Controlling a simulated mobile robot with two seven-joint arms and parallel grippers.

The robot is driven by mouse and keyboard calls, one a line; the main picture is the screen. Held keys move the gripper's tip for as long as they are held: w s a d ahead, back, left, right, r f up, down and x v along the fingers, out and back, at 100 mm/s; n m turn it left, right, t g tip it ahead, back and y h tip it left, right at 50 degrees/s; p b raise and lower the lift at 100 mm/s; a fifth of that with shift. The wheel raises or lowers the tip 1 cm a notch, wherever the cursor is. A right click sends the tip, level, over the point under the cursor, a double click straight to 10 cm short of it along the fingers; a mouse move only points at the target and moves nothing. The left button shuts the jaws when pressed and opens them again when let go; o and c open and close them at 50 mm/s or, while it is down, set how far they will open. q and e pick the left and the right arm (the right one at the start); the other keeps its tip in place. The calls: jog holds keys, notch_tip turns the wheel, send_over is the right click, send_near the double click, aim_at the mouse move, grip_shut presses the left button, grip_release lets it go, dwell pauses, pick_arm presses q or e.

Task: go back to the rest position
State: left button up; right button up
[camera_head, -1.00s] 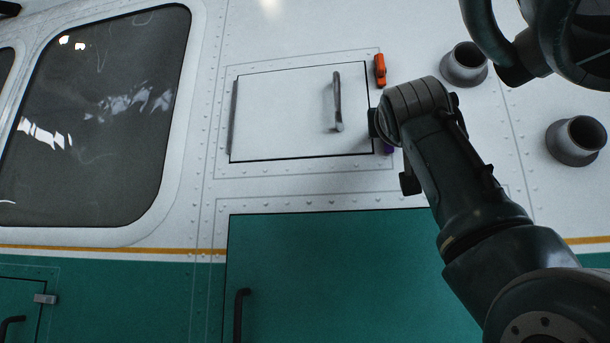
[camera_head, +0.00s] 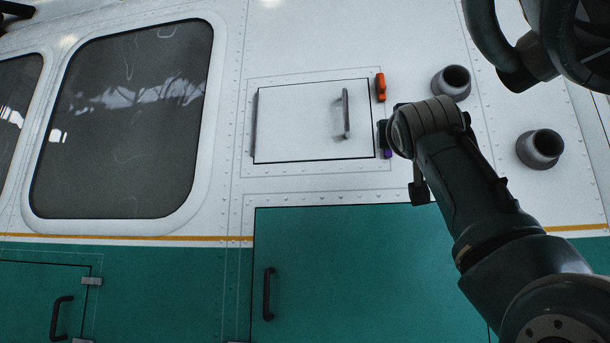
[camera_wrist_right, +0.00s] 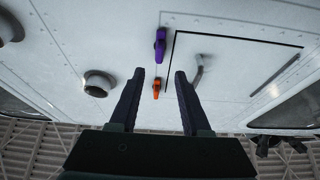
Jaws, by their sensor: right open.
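My right arm rises from the lower right of the head view. Its gripper is mostly hidden behind the wrist there. In the right wrist view the right gripper (camera_wrist_right: 159,73) has its two fingers apart with nothing held between them. Ahead of it is the white hatch (camera_head: 300,125) with a metal handle (camera_head: 346,113); the hatch lies flush in its frame. An orange latch (camera_head: 381,87) and a purple latch (camera_head: 388,154) sit at the hatch's right edge, the purple one partly hidden by my wrist. My left gripper is not in view.
A large window (camera_head: 125,120) is at the left. Two round ports (camera_head: 452,82) stick out at the right, near my arm. Below is a green door (camera_head: 350,250) with a dark handle (camera_head: 268,293). The wall left of my arm is unobstructed.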

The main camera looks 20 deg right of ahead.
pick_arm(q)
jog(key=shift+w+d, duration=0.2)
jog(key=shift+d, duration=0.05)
pick_arm(e)
jog(key=shift+w, duration=0.15)
